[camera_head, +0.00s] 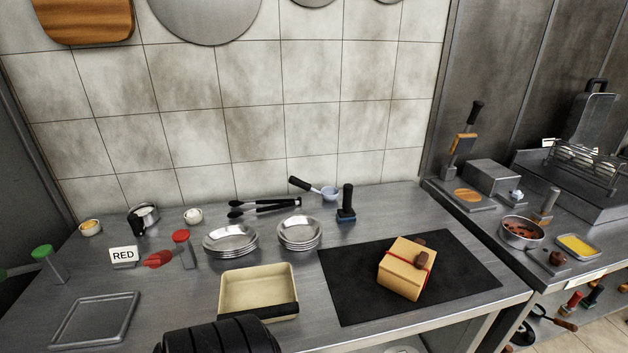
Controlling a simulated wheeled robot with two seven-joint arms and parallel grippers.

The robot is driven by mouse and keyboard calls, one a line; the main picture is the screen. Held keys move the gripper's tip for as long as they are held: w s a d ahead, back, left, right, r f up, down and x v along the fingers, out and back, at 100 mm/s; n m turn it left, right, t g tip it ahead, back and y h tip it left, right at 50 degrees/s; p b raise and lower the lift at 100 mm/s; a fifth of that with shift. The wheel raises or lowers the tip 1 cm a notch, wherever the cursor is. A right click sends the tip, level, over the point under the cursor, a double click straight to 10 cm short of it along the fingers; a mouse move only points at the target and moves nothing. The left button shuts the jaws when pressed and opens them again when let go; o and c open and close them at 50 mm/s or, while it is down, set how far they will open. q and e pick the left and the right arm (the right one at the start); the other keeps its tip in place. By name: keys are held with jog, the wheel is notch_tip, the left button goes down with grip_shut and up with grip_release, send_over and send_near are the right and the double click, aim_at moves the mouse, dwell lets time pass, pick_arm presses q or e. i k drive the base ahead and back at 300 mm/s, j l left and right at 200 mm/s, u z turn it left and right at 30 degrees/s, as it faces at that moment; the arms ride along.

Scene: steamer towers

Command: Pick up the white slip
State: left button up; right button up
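A white label-like strip (587,280) is on the front edge of the right counter. A small white piece (548,143) shows beside the wire-rack appliance at the back right; its shape is too small to tell. I cannot tell which of these is the white slip. Neither of my grippers is recognisable in this view.
A tied tan box (400,282) sits on a black mat (345,300). A cream rectangular pan (258,286), stacked plates (231,240) and black tongs (265,205) occupy the middle. A flat grey tray (95,320) lies front left. A black ribbed shape covers the bottom edge.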

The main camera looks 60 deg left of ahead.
aim_at(124, 257)
jog(key=u, duration=3.3)
